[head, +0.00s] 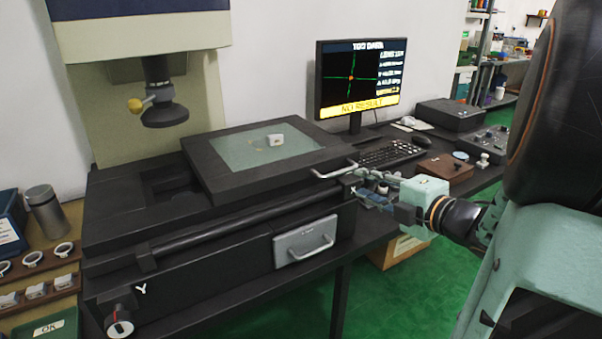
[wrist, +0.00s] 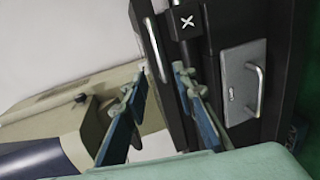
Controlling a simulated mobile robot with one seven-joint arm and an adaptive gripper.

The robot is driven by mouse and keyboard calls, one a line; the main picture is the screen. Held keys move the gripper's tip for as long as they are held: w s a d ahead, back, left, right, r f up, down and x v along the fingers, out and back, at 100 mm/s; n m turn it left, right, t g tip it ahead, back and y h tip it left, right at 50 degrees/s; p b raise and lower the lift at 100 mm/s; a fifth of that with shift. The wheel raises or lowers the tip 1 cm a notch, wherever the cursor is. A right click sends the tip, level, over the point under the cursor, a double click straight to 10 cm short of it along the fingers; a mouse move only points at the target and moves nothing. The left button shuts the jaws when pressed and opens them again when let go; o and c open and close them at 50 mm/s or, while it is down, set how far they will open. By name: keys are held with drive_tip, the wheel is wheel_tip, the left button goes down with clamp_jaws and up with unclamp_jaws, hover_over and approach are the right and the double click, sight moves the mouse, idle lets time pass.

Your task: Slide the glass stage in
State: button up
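The glass stage (head: 228,177) is a black slab with a pale glass window (head: 240,155). It sits on the black machine base, to the right of the lens (head: 163,112) and out from under it. A small light metal part (head: 275,140) lies on the glass. A silver bar handle (head: 335,171) sticks out from the stage's right edge; it also shows in the wrist view (wrist: 152,45). My gripper (head: 362,183) is close to this handle. Its fingers (wrist: 163,88) are apart, and the handle's near end appears between them in the wrist view. I cannot tell whether they touch it.
A drawer front with a handle (head: 306,241) and a knob marked Y (head: 119,322) are on the base's front. A monitor (head: 361,80) reads NO RESULT. A keyboard (head: 385,154) and a brown box (head: 445,167) lie behind my gripper. Rings stand at far left.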

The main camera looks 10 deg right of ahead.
sight(337, 174)
drive_tip(key=b+x, duration=0.1)
drive_tip(key=x, duration=0.4)
drive_tip(key=b+x, duration=0.1)
drive_tip(key=x, duration=0.4)
drive_tip(key=shift+w+a, duration=0.3)
drive_tip(key=shift+a, duration=0.05)
drive_tip(key=shift+c, duration=0.5)
clamp_jaws()
